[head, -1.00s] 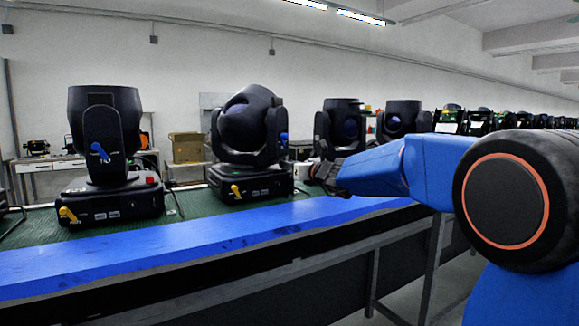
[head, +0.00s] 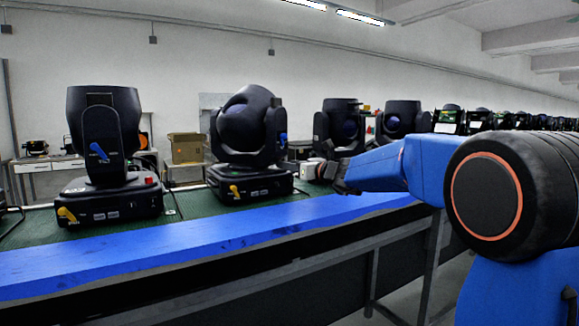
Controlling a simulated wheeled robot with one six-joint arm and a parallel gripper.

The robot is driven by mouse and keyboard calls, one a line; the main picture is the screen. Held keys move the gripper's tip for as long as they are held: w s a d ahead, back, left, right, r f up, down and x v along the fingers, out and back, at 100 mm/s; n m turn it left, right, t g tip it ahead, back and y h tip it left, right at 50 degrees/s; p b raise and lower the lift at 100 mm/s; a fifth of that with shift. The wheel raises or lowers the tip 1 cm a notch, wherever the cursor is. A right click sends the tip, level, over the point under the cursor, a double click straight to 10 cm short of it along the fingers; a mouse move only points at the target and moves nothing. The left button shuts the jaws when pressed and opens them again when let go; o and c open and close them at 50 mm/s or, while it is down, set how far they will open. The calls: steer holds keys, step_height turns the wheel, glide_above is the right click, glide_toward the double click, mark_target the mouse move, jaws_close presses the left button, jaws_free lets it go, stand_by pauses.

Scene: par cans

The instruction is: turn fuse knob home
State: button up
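Black moving-head lights stand on the bench; the nearest is at the left (head: 103,130), another is in the middle (head: 245,130). Each has a yellow knob low on its base front, on the left light (head: 67,214) and on the middle light (head: 235,191). Blue levers sit on their yokes, on the left light (head: 99,151) and the middle light (head: 284,139). I cannot tell which part is the fuse knob. My gripper (head: 328,173) is right of the middle light's base, seemingly apart from both yellow knobs. Its fingers are too small and dark to read.
The green bench top (head: 185,203) has a blue front edge (head: 200,242). More lights (head: 342,128) continue along the line to the right. A cardboard box (head: 186,148) stands behind. A pale object (head: 308,171) shows beside my gripper. Space in front of the bench's blue edge looks clear.

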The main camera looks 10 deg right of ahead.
steer(key=v, duration=1.7)
steer(key=shift+s, duration=0.15)
steer(key=shift+d+r, duration=0.1)
